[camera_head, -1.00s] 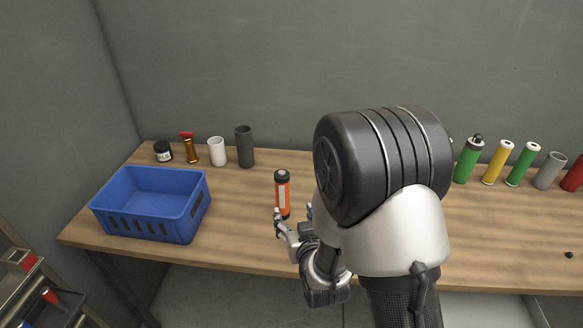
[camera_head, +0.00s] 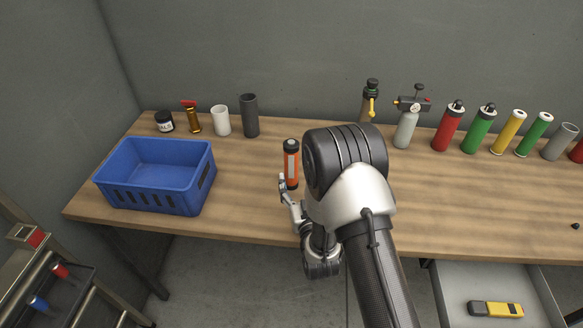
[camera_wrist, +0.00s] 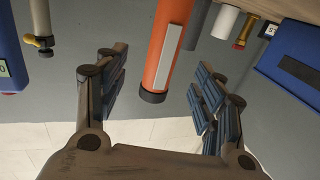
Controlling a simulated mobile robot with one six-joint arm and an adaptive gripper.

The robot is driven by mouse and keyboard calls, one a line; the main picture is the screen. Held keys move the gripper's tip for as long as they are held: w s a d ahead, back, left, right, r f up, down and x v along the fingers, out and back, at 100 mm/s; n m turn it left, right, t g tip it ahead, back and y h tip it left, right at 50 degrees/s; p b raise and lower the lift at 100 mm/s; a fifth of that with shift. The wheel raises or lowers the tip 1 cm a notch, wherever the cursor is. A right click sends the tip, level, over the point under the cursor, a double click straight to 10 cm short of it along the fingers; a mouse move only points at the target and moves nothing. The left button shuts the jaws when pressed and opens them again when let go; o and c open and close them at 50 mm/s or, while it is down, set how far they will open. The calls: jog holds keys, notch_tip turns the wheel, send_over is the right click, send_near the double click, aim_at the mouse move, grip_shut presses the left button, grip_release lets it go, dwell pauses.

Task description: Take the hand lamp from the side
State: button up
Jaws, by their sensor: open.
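In the wrist view, the lamp (camera_wrist: 168,45) shows between my two spread fingers, with visible room on both sides. My gripper (camera_head: 284,188) is at the lamp's near left side in the head view and partly hidden by my arm. In the wrist view my gripper (camera_wrist: 158,72) is open and holds nothing. I cannot tell whether a finger touches the lamp.
A blue crate (camera_head: 150,198) stands left on the wooden table (camera_head: 240,200). A jar, a brass nozzle (camera_head: 192,118), and white and dark grey cylinders (camera_head: 249,116) stand behind it. Bottles and colored cylinders (camera_head: 479,128) line the back right. An open drawer (camera_head: 450,285) holds a yellow tool.

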aim_at(293, 165)
jog(key=x, duration=0.3)
jog(key=shift+a+r+b+x, duration=0.15)
jog(key=shift+b+x, duration=0.1)
jog(key=shift+x, duration=0.6)
jog(key=shift+r+b+x, duration=0.2)
jog(key=shift+b+x, duration=0.05)
jog(key=shift+x, duration=0.65)
jog(key=shift+a+r+b+x, duration=0.15)
jog(key=shift+b+x, duration=0.1)
jog(key=shift+x, duration=0.6)
jog(key=shift+s+d, duration=0.1)
jog(key=shift+c, duration=0.5)
jog(key=c, duration=1.2)
